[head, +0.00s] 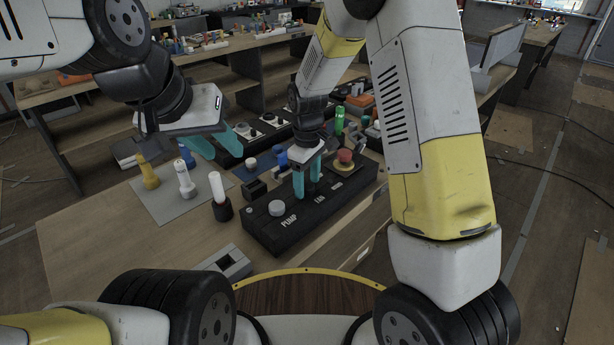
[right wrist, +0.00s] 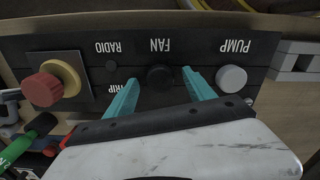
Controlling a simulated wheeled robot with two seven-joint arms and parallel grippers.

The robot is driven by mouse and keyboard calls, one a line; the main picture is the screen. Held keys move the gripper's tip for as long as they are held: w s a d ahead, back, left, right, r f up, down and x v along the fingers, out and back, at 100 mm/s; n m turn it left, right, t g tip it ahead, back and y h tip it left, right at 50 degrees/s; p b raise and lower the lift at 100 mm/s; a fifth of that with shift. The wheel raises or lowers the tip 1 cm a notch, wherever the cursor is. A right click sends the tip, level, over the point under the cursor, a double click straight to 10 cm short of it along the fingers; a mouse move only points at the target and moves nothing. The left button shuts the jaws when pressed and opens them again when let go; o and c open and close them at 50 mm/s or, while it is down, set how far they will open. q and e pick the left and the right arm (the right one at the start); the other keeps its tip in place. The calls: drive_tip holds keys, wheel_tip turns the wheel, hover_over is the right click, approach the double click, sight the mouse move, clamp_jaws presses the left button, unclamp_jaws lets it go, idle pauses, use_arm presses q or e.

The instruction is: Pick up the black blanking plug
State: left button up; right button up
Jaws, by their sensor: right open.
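The black blanking plug (right wrist: 159,78) is a short dark round cap on the black panel (right wrist: 205,76), below the FAN label in the right wrist view. My right gripper (right wrist: 160,82) is open, with one teal finger on each side of the plug and a gap to each. In the head view my right gripper (head: 308,180) points down over the panel (head: 290,236), and the plug cannot be made out there. My left gripper (head: 216,145) is open and empty above the back of the table, near the grey mat.
On the panel, a white round cap (right wrist: 231,78) sits by PUMP and a red mushroom button (right wrist: 42,89) on a yellow base at the other end. A grey mat (head: 160,204) holds yellow and white pieces. A grey open box (head: 226,262) stands at the front edge.

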clamp_jaws()
idle(1.4)
